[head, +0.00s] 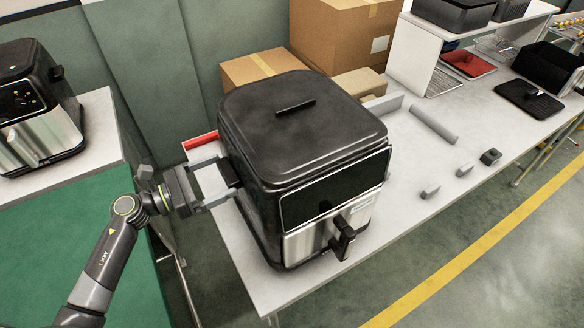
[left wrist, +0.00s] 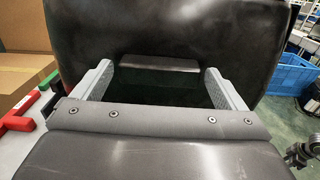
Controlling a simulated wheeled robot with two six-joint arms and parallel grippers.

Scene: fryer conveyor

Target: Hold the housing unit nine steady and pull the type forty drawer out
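The housing unit (head: 290,130) is a black, boxy air fryer standing upright on the white table. Its drawer (head: 305,243) has a silver front and a black handle (head: 343,238), and looks pushed in. My left gripper (head: 232,183) is at the housing's left side, its fingers spread around the black side grip. In the left wrist view the open fingers (left wrist: 165,85) stand on either side of the side grip (left wrist: 160,63), with a gap to each. No label number is readable. A dark mechanical part at that view's right edge may be my right gripper (left wrist: 303,154).
A second fryer (head: 38,100) stands at the left. Cardboard boxes (head: 340,35) are behind the housing. A red bar (head: 200,140) lies behind my left gripper. Small grey blocks (head: 430,191) lie to the right. The floor in front of the drawer is clear.

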